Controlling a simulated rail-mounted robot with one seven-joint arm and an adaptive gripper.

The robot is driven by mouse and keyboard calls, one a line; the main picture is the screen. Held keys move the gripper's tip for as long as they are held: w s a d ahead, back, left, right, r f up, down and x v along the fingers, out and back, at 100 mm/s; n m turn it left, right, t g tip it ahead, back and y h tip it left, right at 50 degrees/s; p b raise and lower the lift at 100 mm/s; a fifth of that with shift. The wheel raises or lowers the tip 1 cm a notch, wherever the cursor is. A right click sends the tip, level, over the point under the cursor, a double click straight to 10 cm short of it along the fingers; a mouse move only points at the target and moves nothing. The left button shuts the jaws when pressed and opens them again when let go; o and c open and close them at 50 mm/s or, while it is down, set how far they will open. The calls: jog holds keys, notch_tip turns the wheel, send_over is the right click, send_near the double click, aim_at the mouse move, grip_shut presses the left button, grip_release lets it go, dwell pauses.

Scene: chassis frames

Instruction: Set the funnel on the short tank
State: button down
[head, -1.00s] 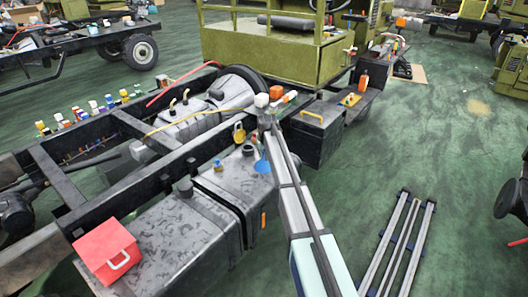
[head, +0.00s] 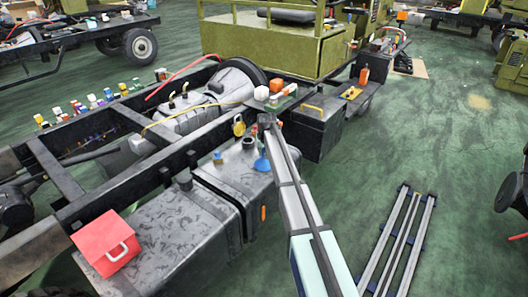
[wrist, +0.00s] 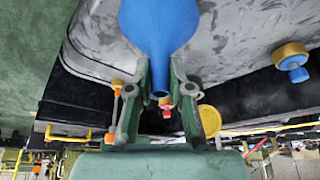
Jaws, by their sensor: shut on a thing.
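The blue funnel (head: 262,164) is held with its wide end down and narrow end up in the head view. It also fills the top middle of the wrist view (wrist: 160,30). My gripper (head: 265,146) is shut on its narrow part, between the two green fingers in the wrist view (wrist: 160,88). The short tank (head: 228,176) is the grey one at the right of the pair, with a dark round filler neck (head: 249,144) on top. The funnel appears just right of the neck, apart from it; its height above the tank is unclear.
The longer grey tank (head: 165,235) carries a red box (head: 105,243). A black toolbox (head: 315,128) stands behind my arm.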

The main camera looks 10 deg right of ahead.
jog(key=shift+f, duration=0.5)
jog(key=c, duration=1)
grip_release()
jog(key=v, duration=1.2)
jog(key=s+f+g+p, duration=0.2)
jog(key=s+f+g, duration=0.3)
jog(key=s+f, duration=2.8)
jog(key=s+f+g+p, duration=0.1)
jog(key=s+f+g, duration=0.1)
jog(key=s, duration=1)
jog(key=s+f+g+p, duration=0.1)
jog(key=s+f+g, duration=0.1)
jog(key=s, duration=1.1)
jog(key=s+f+g+p, duration=0.1)
jog(key=s+f+g, duration=0.1)
jog(key=s, duration=1.1)
jog(key=shift+f+p, duration=0.1)
jog(key=shift+p, duration=0.2)
